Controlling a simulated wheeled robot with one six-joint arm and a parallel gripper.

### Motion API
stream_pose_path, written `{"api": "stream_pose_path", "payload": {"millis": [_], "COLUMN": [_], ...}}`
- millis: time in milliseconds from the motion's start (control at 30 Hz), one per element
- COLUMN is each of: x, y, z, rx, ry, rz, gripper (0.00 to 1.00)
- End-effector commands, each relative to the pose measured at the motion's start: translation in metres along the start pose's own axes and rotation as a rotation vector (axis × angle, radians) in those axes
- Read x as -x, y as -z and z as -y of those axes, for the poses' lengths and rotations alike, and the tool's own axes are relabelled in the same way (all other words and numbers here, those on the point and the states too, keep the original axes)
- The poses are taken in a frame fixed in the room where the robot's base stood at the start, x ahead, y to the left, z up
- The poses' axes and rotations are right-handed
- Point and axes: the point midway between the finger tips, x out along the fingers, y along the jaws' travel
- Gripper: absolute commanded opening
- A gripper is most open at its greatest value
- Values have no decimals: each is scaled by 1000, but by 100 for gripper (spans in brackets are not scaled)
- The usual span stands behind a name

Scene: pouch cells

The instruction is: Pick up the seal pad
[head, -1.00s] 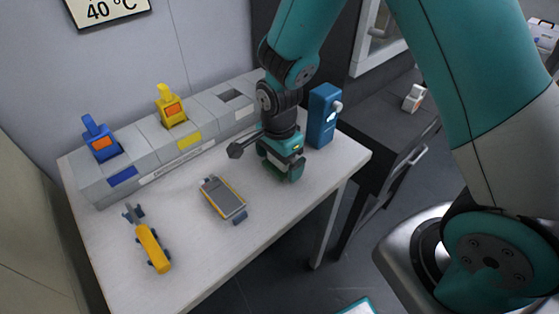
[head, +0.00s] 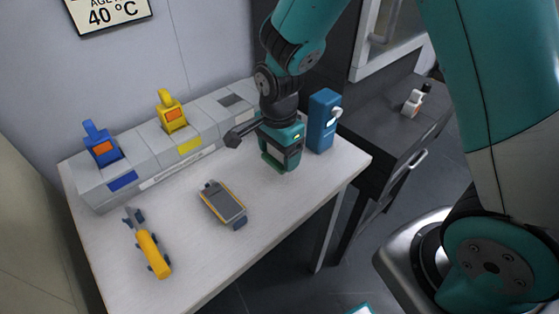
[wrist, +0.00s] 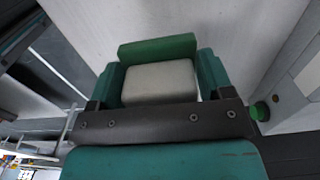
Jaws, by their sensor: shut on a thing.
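My gripper (head: 281,158) is over the back right part of the table, left of the blue dispenser. In the wrist view, my gripper (wrist: 160,82) has its teal fingers on both sides of a pale grey block with a dark green bar along its far edge. I take this block to be the seal pad (wrist: 158,80). The fingers are shut on it. In the head view the pad is mostly hidden by the gripper, and a green edge shows at the bottom. It appears slightly above the table top.
A grey bank (head: 152,165) of slots along the wall holds a blue-handled tool (head: 101,146) and a yellow-handled tool (head: 172,112). A handheld meter (head: 223,203) and a yellow tool (head: 150,250) lie on the table (head: 205,265). The blue dispenser (head: 322,122) stands close right.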

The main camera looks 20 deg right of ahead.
Motion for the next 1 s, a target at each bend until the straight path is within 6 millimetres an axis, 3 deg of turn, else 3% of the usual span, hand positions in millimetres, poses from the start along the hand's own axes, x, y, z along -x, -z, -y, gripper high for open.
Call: {"api": "stream_pose_path", "payload": {"millis": [200,500,700,1000], "x": [72,140,158,160], "y": [0,0,0,0], "z": [2,1,0,0], "rx": [0,0,0,0], "ry": [10,5,2,0], "rz": [0,0,0,0], "gripper": [50,50,50,50]}}
